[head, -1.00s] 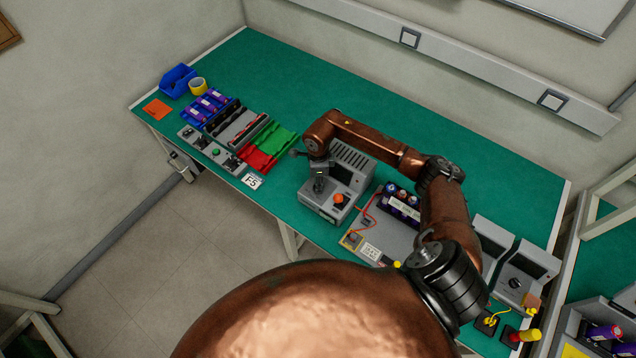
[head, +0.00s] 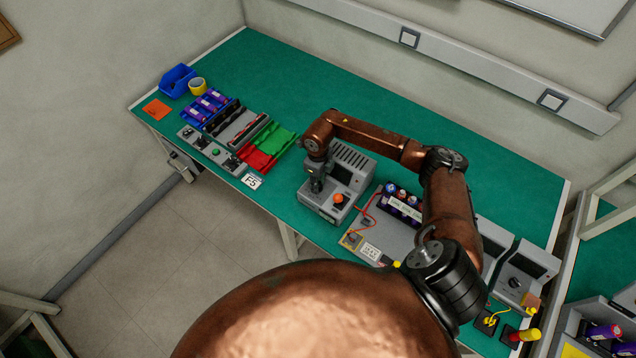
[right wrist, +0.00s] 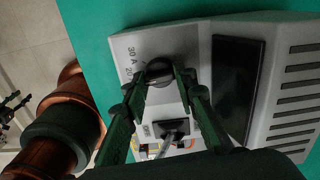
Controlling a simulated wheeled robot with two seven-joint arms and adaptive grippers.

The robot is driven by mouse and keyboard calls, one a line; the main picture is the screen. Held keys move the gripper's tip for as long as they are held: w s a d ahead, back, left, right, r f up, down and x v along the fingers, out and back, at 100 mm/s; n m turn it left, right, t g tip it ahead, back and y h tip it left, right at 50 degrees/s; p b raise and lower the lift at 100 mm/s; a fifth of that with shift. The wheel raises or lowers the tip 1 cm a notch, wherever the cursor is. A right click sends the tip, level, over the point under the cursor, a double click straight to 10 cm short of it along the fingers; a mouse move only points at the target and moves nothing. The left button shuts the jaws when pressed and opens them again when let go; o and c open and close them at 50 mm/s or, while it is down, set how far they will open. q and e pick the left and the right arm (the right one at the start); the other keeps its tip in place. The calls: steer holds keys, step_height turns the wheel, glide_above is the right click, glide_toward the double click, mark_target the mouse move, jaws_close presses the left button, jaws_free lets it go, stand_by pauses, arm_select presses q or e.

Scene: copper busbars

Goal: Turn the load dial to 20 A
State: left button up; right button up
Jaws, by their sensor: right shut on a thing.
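The load dial is a dark round knob (right wrist: 159,71) on the grey load unit (right wrist: 180,42), seen in the right wrist view. Printed "30 A" and "20" marks show to its left; other marks and the dial's pointer cannot be made out. My right gripper (right wrist: 164,86) is shut on the knob, one finger on each side. In the head view the right gripper (head: 317,186) points down over the front left of the load unit (head: 352,170) and hides the dial. My left gripper does not show in the head view.
The load unit has an orange-red button (head: 338,199) close to the right gripper, a dark screen (right wrist: 238,80) and vent slots. A grey board (head: 385,232) with battery cells and red wires lies to its right. Green bench (head: 300,100) is clear behind.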

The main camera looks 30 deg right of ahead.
steer(key=shift+m, duration=0.7)
steer(key=o, duration=1.2)
steer(key=shift+c, duration=0.2)
steer(key=shift+r, duration=0.1)
step_height(320, 180, up, 12)
